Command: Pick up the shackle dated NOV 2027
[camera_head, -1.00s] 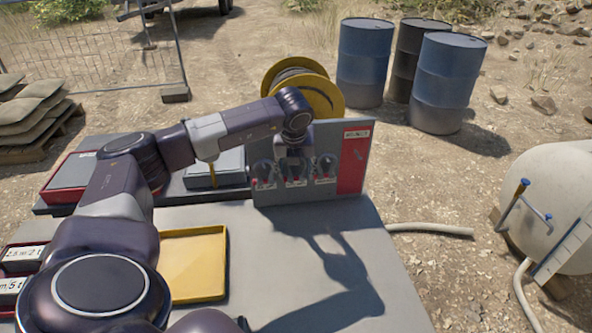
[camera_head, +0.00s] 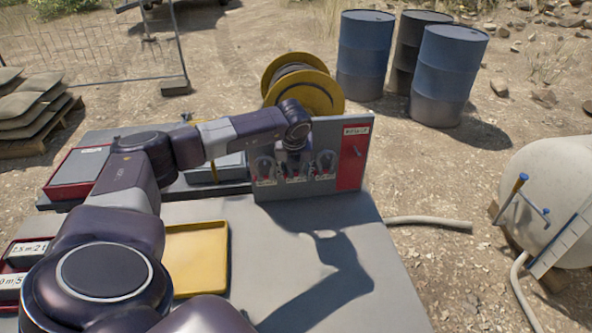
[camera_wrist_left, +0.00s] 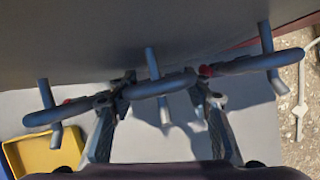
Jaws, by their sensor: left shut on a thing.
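Three grey shackles hang side by side on pegs of an upright grey board (camera_head: 345,145). The left shackle (camera_head: 264,167) and the right shackle (camera_head: 327,163) are free. My left gripper (camera_head: 294,168) is in front of the middle one and mostly hides it in the head view. In the left wrist view, the left gripper (camera_wrist_left: 160,98) has its fingers closed on both sides of the middle shackle (camera_wrist_left: 158,86), which is still around its peg. Small labels sit below the shackles, but the dates are too small to read. My right gripper is out of view.
A yellow tray (camera_head: 222,262) lies on the grey table (camera_head: 350,290). A yellow cable reel (camera_head: 325,92) stands behind the board, blue drums (camera_head: 452,75) farther back, and a pale tank (camera_head: 560,180) at right. The table in front of the board is clear.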

